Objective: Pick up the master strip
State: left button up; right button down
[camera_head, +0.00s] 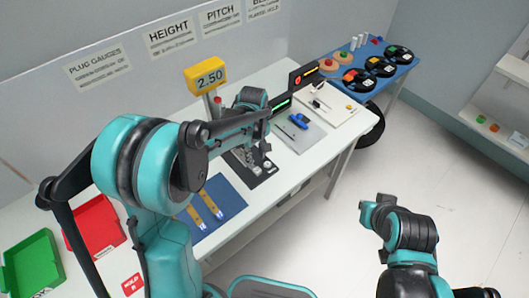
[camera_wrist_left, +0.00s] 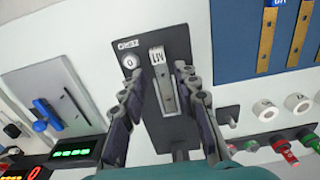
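A short metal strip (camera_wrist_left: 166,88) with a white tag at one end, reading something like "M1", lies on a dark plate (camera_wrist_left: 177,38) in the left wrist view. I take it as the master strip. My left gripper (camera_wrist_left: 159,76) is open, with one finger on each side of the strip and gaps between. In the head view my left gripper (camera_head: 252,152) is over the dark plate (camera_head: 262,172), and the strip is hard to make out there. My right gripper (camera_head: 374,208) is away from the table, over the floor; its finger state is unclear.
A blue mat (camera_head: 229,186) with brass-coloured strips lies beside the plate. A yellow "2.50" display (camera_head: 207,76) stands behind. A grey pad (camera_head: 300,138) with a blue tool, and red (camera_head: 98,224) and green (camera_head: 32,266) trays, share the table. Small spools (camera_wrist_left: 266,111) sit near the left gripper.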

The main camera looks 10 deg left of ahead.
aim_at(257, 169)
pick_arm(q)
jog(key=shift+w+d+f, duration=0.1)
jog(key=shift+w+f, duration=0.1)
jog(key=shift+f, duration=0.1)
notch_tip(257, 169, down, 2)
jog(key=shift+s+f+b, duration=0.15)
jog(key=shift+f+b, duration=0.1)
jog(key=shift+b, duration=0.35)
notch_tip(257, 169, down, 5)
jog(key=shift+r+b, duration=0.1)
jog(key=shift+b, duration=0.95)
grip_shut()
